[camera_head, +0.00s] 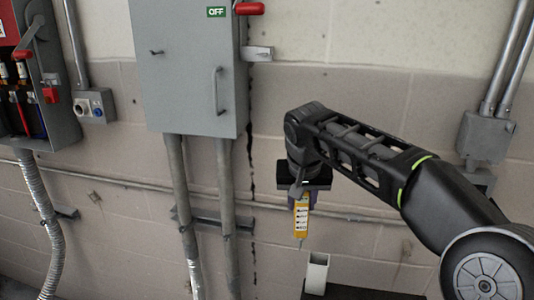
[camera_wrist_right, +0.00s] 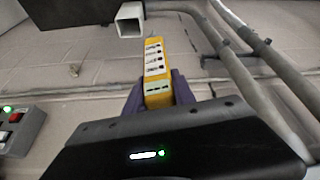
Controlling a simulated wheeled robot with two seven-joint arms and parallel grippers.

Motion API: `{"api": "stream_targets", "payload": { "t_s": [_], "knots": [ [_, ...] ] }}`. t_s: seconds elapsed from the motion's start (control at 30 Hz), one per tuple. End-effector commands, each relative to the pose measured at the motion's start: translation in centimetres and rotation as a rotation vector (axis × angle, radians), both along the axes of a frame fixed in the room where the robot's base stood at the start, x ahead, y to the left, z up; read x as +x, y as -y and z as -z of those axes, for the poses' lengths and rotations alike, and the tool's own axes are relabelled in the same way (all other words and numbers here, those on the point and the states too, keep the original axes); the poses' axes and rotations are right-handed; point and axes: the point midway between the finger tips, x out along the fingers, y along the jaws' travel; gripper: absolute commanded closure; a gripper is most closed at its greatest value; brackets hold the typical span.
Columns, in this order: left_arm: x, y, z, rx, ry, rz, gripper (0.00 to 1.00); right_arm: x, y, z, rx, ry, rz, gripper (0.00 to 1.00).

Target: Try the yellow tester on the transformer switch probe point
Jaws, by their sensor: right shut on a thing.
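The yellow tester (camera_head: 301,216) hangs upright from my right gripper (camera_head: 302,198), its thin tip pointing down. In the right wrist view the tester (camera_wrist_right: 155,65) sits between the purple fingers of the right gripper (camera_wrist_right: 157,97), which is shut on it. A grey cabinet (camera_head: 190,80) with a green OFF label and a red handle is on the wall, up and left of the tester. I cannot make out which point is the transformer switch probe point. My left gripper is not in view.
A pale square tube (camera_head: 317,272) stands just below the tester; it also shows in the right wrist view (camera_wrist_right: 130,20). An open fuse box (camera_head: 50,120) is at far left. Conduits (camera_head: 185,200) run below the cabinet. A small button box (camera_wrist_right: 18,130) is at the wrist view's left.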

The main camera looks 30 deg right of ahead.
Motion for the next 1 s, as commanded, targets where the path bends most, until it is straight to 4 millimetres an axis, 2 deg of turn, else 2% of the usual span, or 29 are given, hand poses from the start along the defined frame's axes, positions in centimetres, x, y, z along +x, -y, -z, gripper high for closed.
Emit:
{"api": "stream_targets", "payload": {
  "t_s": [0.03,0.2,0.3,0.4,0.5,0.6,0.83,1.0],
  "knots": [
    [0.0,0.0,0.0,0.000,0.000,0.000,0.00,0.7,-1.7,1.9,-0.004,-0.007,-0.057,1.00],
    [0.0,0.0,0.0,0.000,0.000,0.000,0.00,2.3,-7.8,8.4,-0.006,-0.010,-0.259,1.00],
    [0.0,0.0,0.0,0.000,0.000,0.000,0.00,2.3,-11.2,11.7,0.002,-0.009,-0.367,1.00],
    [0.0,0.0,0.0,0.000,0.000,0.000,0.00,1.9,-14.0,14.3,0.012,-0.008,-0.450,1.00],
    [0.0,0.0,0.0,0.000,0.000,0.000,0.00,1.6,-15.6,15.8,0.020,-0.005,-0.502,1.00],
    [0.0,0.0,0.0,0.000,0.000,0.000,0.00,1.4,-16.4,16.4,0.023,-0.003,-0.525,1.00],
    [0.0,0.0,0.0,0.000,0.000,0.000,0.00,1.4,-16.4,16.5,0.024,-0.003,-0.526,1.00],
    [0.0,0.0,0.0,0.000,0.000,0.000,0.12,1.4,-16.4,16.5,0.024,-0.003,-0.526,1.00]
  ]
}}
